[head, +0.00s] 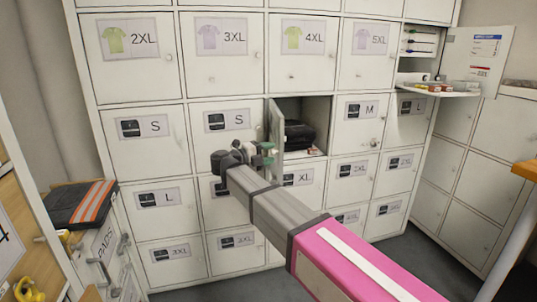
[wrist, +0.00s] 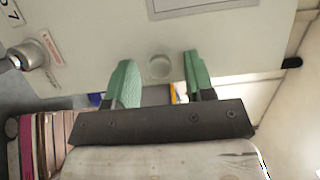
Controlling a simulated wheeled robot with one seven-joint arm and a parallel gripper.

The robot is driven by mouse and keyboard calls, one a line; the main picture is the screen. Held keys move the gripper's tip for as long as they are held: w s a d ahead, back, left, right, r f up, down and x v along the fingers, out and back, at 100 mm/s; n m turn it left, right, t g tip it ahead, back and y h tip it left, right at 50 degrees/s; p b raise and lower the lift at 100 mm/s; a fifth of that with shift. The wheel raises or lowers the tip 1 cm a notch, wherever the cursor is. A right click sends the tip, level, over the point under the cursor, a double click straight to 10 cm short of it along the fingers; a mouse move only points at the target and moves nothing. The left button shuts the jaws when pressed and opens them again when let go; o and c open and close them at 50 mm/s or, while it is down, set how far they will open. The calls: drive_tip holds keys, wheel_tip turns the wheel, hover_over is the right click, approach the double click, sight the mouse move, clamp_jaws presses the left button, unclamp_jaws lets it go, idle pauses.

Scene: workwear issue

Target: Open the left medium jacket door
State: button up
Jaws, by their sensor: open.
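In the head view, a locker door (head: 276,124) between the left S door and the right M door (head: 362,121) stands swung out, almost edge-on. Its compartment (head: 318,143) is open and a dark folded jacket (head: 298,133) lies inside. The open door's label cannot be read. My gripper (head: 265,154) is at the lower part of this door. In the wrist view my gripper (wrist: 160,73) has its green fingers apart, with the door's round knob (wrist: 159,66) between the tips and not visibly gripped. The right M door is shut.
Shut doors surround the opening, including an S door (head: 227,122) to its left and an XL door (head: 305,183) below. At the right, a shelf (head: 437,89) juts out with small items. A folded dark jacket with orange stripes (head: 80,204) lies at the left.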

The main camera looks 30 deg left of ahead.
drive_tip(key=v, duration=1)
drive_tip(key=shift+s+a, duration=0.25)
drive_tip(key=shift+s, duration=0.05)
